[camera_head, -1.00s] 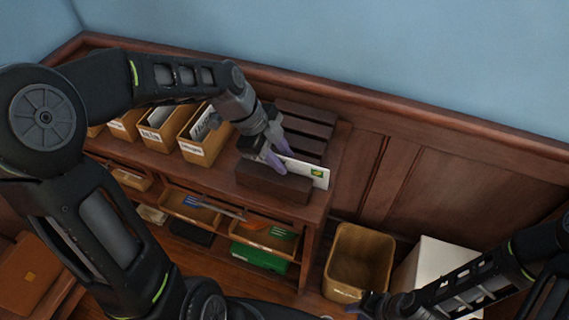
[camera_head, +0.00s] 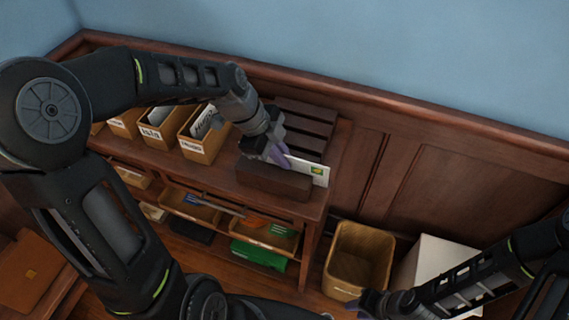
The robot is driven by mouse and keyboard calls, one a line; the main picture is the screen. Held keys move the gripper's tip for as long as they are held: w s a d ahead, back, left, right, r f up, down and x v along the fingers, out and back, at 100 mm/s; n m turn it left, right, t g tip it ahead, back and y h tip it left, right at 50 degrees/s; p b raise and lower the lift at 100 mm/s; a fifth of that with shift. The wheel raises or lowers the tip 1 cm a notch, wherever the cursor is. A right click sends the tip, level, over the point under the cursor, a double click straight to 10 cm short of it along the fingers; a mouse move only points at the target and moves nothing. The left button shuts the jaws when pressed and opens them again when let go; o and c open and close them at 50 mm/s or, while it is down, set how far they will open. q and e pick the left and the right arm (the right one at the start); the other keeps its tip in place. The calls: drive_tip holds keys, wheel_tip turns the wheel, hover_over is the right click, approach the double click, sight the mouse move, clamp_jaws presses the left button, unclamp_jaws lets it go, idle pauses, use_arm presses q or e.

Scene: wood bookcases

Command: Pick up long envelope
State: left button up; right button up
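The long envelope (camera_head: 315,171) is white with a green stamp. It stands on edge in a dark wooden slotted rack (camera_head: 300,125) on top of the bookcase, and its left part is hidden by my gripper and the rack's front. My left gripper (camera_head: 281,158) is at the envelope's left part, with its purple fingertips close together there. I cannot tell whether they are clamped on the envelope. My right gripper (camera_head: 366,302) is low at the bottom, far from the envelope, and too small to read its opening.
Labelled file boxes (camera_head: 203,140) stand left of the rack. Open trays (camera_head: 190,207) and a green item (camera_head: 258,256) sit on shelves below. A wooden bin (camera_head: 358,262) and a white box (camera_head: 436,262) stand on the floor at right.

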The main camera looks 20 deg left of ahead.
use_arm(q)
clamp_jaws()
drive_tip(key=shift+r+p, duration=0.3)
drive_tip(key=shift+r, duration=0.2)
wheel_tip(320, 180, up, 9)
drive_tip(key=p, duration=0.5)
idle(0.4)
